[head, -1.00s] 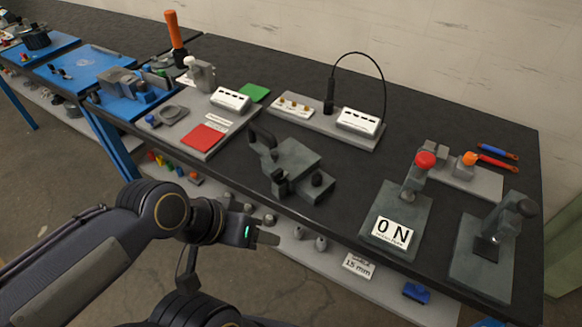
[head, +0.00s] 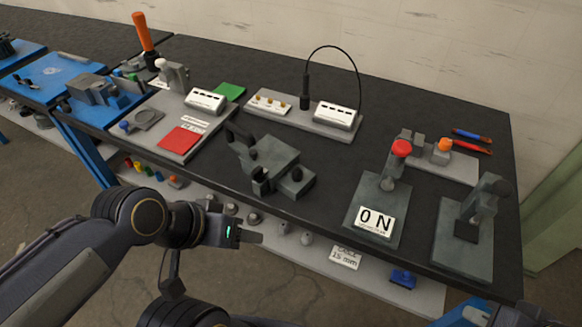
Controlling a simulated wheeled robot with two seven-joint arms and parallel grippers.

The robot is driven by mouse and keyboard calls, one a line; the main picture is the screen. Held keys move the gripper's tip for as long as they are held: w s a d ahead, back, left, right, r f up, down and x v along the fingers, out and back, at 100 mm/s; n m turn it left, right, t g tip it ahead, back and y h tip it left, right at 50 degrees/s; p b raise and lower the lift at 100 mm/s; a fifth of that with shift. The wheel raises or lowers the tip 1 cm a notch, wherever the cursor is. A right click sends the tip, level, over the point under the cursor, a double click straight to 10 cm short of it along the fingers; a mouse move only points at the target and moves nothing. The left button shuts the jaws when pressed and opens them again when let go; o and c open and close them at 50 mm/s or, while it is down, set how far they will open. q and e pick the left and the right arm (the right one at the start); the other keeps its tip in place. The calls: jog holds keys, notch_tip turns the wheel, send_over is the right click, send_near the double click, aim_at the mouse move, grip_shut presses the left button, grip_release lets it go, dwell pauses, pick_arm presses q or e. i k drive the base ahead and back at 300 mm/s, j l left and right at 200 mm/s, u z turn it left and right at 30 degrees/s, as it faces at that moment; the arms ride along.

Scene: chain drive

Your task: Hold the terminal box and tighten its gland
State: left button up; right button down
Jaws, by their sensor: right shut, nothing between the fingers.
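A small grey block with an orange round part (head: 443,147) sits on a pale plate (head: 460,169) at the far right of the bench. It may be the terminal box with its gland, but it is too small to be sure. A red-handled tool (head: 472,147) and a blue-handled tool (head: 471,134) lie behind it.
A dark grey clamp fixture (head: 275,160) stands near the front edge. A stand with a red knob and "0 N" label (head: 376,220) and another grey stand (head: 465,235) are to its right. A lower shelf (head: 320,263) holds small parts.

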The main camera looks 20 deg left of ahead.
aim_at(296, 176)
jog(key=j+z, duration=0.2)
jog(key=j, duration=0.45)
jog(key=j+z, duration=0.2)
jog(key=j, duration=0.45)
jog(key=k+j+z, duration=0.15)
jog(key=j, duration=0.45)
jog(key=k+j+z, duration=0.2)
jog(key=j, duration=0.45)
jog(key=i, duration=0.1)
